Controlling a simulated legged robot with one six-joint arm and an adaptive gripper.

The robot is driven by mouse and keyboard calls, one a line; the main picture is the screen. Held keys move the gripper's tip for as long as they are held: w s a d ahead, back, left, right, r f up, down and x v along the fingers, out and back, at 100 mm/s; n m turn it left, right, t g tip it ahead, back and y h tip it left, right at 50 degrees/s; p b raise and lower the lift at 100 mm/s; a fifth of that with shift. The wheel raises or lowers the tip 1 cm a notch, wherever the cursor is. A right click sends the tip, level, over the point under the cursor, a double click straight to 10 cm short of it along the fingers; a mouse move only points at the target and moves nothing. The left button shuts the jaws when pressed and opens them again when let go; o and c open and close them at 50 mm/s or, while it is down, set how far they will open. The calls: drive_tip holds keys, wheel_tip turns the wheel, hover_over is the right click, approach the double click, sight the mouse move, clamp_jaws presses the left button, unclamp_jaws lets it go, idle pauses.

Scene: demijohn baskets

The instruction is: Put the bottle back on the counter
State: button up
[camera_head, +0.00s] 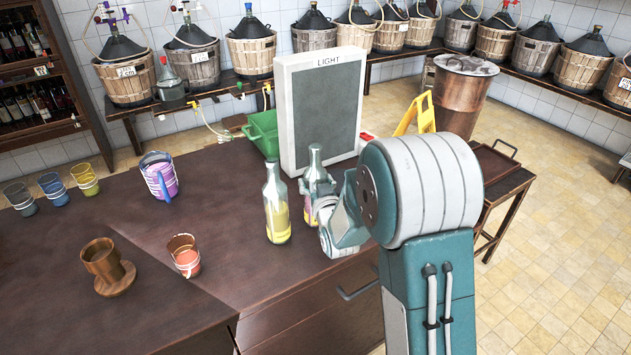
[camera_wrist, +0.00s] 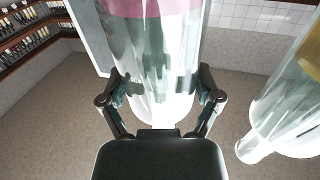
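A clear glass bottle with pink liquid (camera_head: 314,161) is upright in the head view, partly hidden by my gripper (camera_head: 325,205). In the wrist view, where bottles appear neck down, this bottle (camera_wrist: 158,60) fills the middle. My gripper (camera_wrist: 160,95) has one finger against each side of its glass and looks shut on it. I cannot tell whether its base touches the dark brown counter (camera_head: 215,240). A second bottle with yellow liquid (camera_head: 277,212) stands on the counter just left of it; it also shows at right in the wrist view (camera_wrist: 290,105).
A LIGHT panel (camera_head: 320,110) stands close behind the bottles, beside a green crate (camera_head: 262,133). A purple jug (camera_head: 159,177), a red-orange cup (camera_head: 184,258), a wooden piece (camera_head: 103,262) and small coloured cups (camera_head: 52,187) occupy the left. The counter between them has bare room.

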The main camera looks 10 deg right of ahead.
drive_tip(key=shift+o, duration=0.6)
drive_tip(key=shift+s+r, duration=0.1)
drive_tip(key=s+r+g, duration=0.2)
drive_tip(key=s+g, duration=0.2)
drive_tip(key=s, duration=0.8)
drive_tip(key=s+r+g, duration=0.3)
drive_tip(key=s+g, duration=0.1)
drive_tip(key=s, duration=0.8)
drive_tip(key=s+r+g, duration=0.3)
drive_tip(key=s+g, duration=0.1)
drive_tip(key=s, duration=0.8)
drive_tip(key=shift+s+r+h, duration=0.25)
drive_tip(key=shift+h, duration=0.05)
